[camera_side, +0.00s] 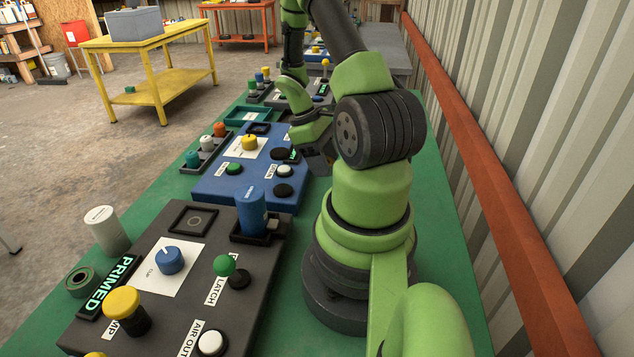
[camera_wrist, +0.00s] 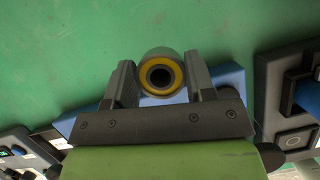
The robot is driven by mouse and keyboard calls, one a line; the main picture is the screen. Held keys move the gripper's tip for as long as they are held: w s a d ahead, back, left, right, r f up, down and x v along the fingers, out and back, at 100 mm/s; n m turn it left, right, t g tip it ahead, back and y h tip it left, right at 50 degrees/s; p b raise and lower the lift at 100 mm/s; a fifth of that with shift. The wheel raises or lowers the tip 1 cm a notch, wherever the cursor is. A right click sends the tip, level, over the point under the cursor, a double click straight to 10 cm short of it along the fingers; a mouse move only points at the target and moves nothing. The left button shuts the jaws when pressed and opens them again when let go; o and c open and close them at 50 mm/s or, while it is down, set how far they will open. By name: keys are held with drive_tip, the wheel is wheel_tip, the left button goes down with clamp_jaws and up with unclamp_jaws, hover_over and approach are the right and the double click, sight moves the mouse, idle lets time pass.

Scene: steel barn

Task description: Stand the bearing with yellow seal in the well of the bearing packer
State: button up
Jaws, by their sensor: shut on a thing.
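The bearing with yellow seal (camera_wrist: 146,76) is a pale ring with a yellow face and dark bore, seen end-on in the wrist view. My gripper (camera_wrist: 162,70) is shut on it, one finger at each side, with green table behind it. In the side view my gripper (camera_side: 318,158) is low beside the blue unit, and the bearing cannot be made out. A dark grey unit (camera_side: 225,300) with a PRIMED sign looks like the bearing packer. Its square, dark-framed well (camera_side: 193,220) looks empty; the well also shows at the right in the wrist view (camera_wrist: 296,140).
A blue unit (camera_side: 215,190) with knobs stands behind the dark grey one. A blue cylinder (camera_side: 251,210) stands in a black holder near the well. A white-grey cylinder (camera_side: 106,230) and a green ring (camera_side: 81,281) are at left. Bare green table (camera_side: 300,235) lies beside my base.

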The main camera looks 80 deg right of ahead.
sight(324, 190)
drive_tip(key=shift+f, duration=2.6)
drive_tip(key=o, duration=0.9)
drive_tip(key=shift+f, duration=0.1)
drive_tip(key=shift+o, duration=0.2)
drive_tip(key=shift+o, duration=0.5)
drive_tip(key=v, duration=1.2)
